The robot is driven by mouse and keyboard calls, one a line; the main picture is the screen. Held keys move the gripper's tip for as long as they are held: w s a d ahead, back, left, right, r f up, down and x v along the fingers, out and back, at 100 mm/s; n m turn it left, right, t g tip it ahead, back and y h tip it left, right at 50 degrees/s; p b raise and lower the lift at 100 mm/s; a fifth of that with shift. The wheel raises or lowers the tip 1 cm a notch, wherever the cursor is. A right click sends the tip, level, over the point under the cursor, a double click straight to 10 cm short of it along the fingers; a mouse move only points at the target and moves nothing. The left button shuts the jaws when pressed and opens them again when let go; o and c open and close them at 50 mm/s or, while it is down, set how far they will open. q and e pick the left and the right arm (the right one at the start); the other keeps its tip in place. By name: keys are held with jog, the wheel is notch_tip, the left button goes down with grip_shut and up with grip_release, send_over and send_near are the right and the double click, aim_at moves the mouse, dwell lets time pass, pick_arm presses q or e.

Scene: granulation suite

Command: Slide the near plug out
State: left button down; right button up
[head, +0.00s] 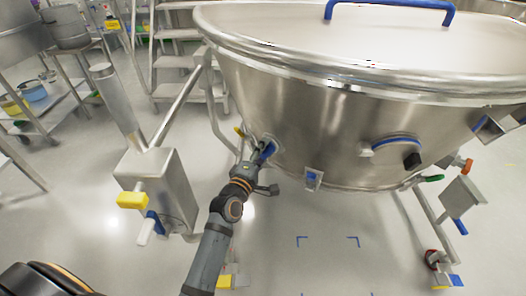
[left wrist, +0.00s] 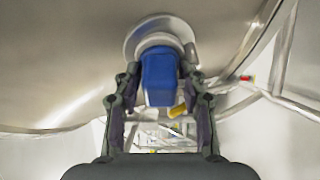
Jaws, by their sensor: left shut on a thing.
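The near plug is a blue block at the left side of the big steel vessel (head: 330,120); in the head view the plug (head: 267,151) shows as a small blue patch at my left gripper. In the left wrist view the blue plug (left wrist: 159,77) stands in front of a round metal collar (left wrist: 135,42) on the vessel wall. My left gripper (head: 260,156) reaches up to it from below. Its two fingers (left wrist: 158,88) flank the plug on both sides, shut on it. How deep the plug sits in the collar is hidden. My right gripper is in neither view.
A steel box with a yellow handle (head: 132,200) stands left of the arm. Steel steps (head: 180,65) are behind. The floor below the vessel (head: 325,255) is mostly clear.

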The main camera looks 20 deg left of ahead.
pick_arm(q)
jog(key=s, duration=0.1)
jog(key=s+a+p, duration=0.1)
jog(key=s, duration=0.1)
jog(key=shift+a, duration=0.2)
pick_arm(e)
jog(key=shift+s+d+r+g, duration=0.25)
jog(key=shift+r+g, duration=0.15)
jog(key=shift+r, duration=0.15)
pick_arm(q)
jog(key=c, duration=1)
grip_release()
jog(key=shift+s, duration=0.1)
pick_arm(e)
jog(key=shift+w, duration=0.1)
pick_arm(q)
jog(key=s+a, duration=0.1)
jog(key=s, duration=1.1)
jog(key=shift+a+f, duration=0.15)
jog(key=shift+a, duration=0.1)
